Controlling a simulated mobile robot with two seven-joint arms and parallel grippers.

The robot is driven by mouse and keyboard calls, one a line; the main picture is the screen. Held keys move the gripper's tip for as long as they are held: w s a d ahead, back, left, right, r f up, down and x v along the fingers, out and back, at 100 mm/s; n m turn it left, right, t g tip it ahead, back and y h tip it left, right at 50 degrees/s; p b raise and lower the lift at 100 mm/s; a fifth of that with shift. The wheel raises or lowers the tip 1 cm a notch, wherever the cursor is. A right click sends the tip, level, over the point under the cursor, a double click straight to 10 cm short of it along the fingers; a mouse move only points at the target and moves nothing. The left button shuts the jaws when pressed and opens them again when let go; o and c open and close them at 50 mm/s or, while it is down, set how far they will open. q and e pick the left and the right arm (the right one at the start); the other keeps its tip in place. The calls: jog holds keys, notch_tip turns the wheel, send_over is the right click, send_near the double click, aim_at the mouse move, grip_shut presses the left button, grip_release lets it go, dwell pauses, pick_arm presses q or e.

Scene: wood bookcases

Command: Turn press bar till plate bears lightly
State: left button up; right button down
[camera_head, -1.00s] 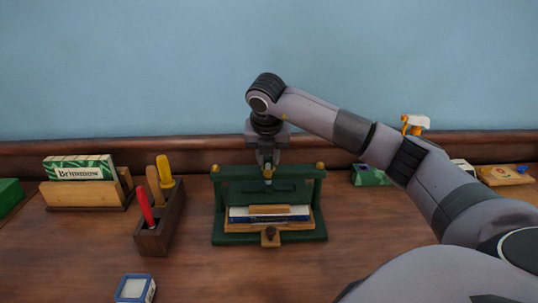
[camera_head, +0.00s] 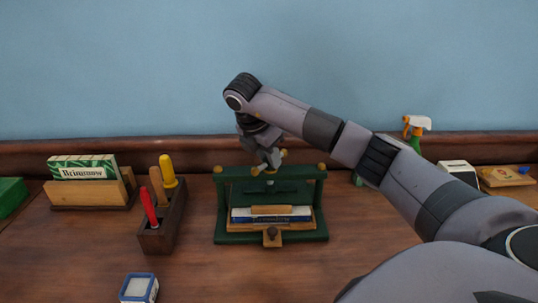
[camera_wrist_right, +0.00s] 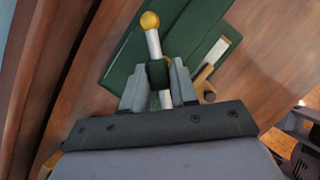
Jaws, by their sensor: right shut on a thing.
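The green press (camera_head: 221,205) stands on the desk with brass-coloured knobs on its two posts. My right gripper (camera_head: 272,163) is at the top centre of the press, tilted, and shut on the press bar. In the right wrist view, the silver press bar (camera_wrist_right: 153,42) with a yellow ball end passes between the fingers (camera_wrist_right: 158,88). My left gripper is out of view.
A dark wooden tool holder (camera_head: 156,238) with red and yellow handled tools stands left of the press. A card rack (camera_head: 85,190) is behind it, and a small blue-and-white box (camera_head: 138,289) is in front. A spray bottle (camera_head: 416,132) is at the back right.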

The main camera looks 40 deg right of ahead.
dwell(0.5)
jog(key=c, duration=1)
grip_release()
jog(key=shift+w, duration=0.1)
jog(key=shift+o, duration=0.2)
jog(key=shift+r, duration=0.1)
jog(key=shift+a+r, duration=0.2)
jog(key=shift+r, duration=0.15)
jog(key=shift+p+v, duration=1.05)
jog(key=shift+v, duration=2.1)
jog(key=shift+f, duration=0.1)
